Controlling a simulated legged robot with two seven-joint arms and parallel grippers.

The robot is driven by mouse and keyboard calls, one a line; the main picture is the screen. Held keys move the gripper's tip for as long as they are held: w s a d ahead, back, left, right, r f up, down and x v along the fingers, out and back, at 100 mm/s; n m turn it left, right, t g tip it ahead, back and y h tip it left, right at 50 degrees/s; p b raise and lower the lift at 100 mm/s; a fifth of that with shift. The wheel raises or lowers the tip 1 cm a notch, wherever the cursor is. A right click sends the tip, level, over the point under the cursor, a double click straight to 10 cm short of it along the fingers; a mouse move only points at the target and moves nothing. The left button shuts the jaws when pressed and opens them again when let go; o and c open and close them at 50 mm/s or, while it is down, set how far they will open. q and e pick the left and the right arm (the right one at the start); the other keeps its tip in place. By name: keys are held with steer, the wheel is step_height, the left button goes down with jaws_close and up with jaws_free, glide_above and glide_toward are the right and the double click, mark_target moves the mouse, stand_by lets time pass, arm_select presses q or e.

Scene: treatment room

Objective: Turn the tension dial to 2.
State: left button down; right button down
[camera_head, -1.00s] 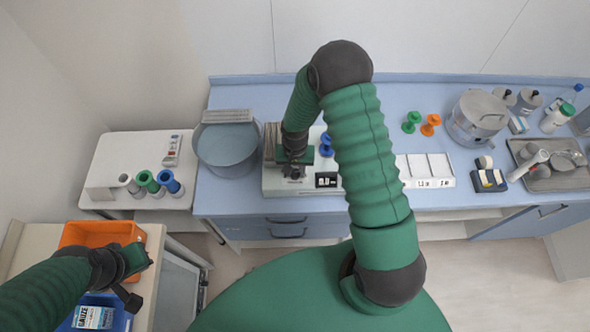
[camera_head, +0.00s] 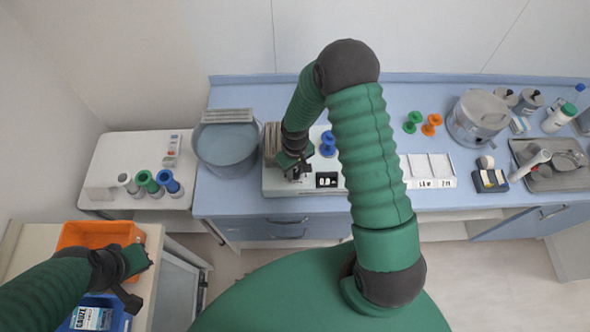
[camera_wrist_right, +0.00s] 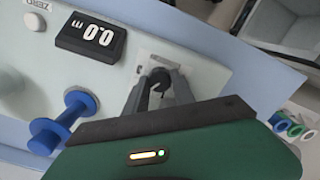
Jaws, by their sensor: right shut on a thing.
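The tension dial (camera_wrist_right: 160,76) is a small dark knob on a pale plate, seen in the right wrist view. My right gripper (camera_wrist_right: 158,88) is shut on it, with a finger on each side; it also shows in the head view (camera_head: 295,175). The dial sits on a pale machine (camera_head: 276,189) on the blue counter. Beside it, a black display (camera_wrist_right: 91,37) appears to read 0.0. The dial's markings are too small or hidden to read. My left gripper (camera_head: 136,278) is over the bins at lower left, its jaw opening unclear.
A blue spool (camera_head: 327,144) stands on the machine close to my right arm. A grey basin (camera_head: 226,145) is left of it. Green and orange spools (camera_head: 431,124), a pot (camera_head: 477,118) and a tray (camera_head: 546,181) stand to the right. An orange bin (camera_head: 85,235) is at lower left.

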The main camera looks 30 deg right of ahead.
mark_target(295, 172)
steer(key=shift+w+r+n, duration=0.1)
steer(key=shift+n, duration=0.3)
steer(key=c, duration=1.1)
jaws_free()
steer(key=shift+o, duration=0.2)
step_height(295, 172, up, 17)
steer(key=b, duration=0.2)
steer(key=shift+b, duration=0.35)
steer(key=shift+d, duration=0.1)
